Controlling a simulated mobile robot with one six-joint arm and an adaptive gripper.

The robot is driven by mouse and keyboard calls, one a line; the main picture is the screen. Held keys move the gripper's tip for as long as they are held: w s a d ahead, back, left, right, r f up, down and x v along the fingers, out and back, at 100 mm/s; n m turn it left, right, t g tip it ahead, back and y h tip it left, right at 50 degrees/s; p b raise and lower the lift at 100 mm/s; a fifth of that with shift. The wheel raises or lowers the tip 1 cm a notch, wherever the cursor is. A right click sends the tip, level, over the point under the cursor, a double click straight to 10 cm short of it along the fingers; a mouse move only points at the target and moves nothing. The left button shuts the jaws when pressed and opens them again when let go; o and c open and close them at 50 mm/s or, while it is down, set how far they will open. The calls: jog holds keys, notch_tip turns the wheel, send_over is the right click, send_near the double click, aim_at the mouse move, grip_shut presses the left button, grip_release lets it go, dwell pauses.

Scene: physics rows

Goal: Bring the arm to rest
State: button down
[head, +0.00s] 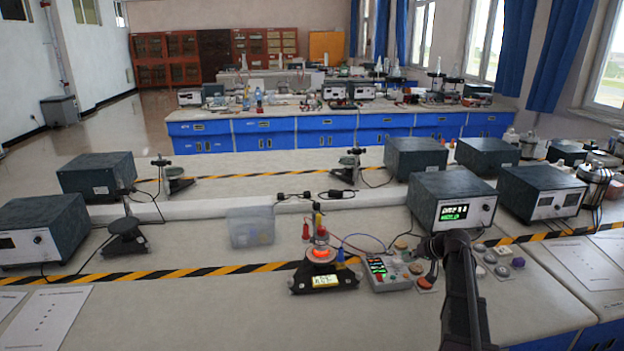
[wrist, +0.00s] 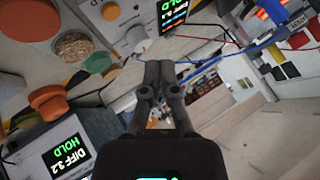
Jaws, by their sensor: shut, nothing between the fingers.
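My arm (head: 463,295) rises from the lower right of the head view and bends left near its top. My gripper (wrist: 159,68) is in the middle of the wrist view, its two dark fingers together and nothing held between them. In the head view its tips hang dark and small near the right end of the control box (head: 385,272), and I cannot tell the exact gap to the bench. An orange stopper-like piece (head: 424,283) lies close by on the bench; an orange piece also shows at the left of the wrist view (wrist: 50,102).
A glowing heater stand (head: 321,272) with coloured plugs stands left of the control box. Behind it are a clear plastic bin (head: 250,226) and a meter (head: 452,203) with a green display. Several small stoppers (head: 502,270) lie right of my arm. The bench's front left is mostly clear.

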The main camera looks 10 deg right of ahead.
jog(key=s+a+f+n+g+h+p, duration=0.1)
jog(key=s+a+g+h+p, duration=0.2)
jog(key=s+a, duration=2)
jog(key=s+g+h, duration=0.2)
jog(key=g, duration=0.2)
jog(key=shift+s+f+h+p, duration=0.15)
jog(key=shift+f+h+p, duration=0.15)
jog(key=shift+f, duration=0.1)
jog(key=shift+a, duration=0.1)
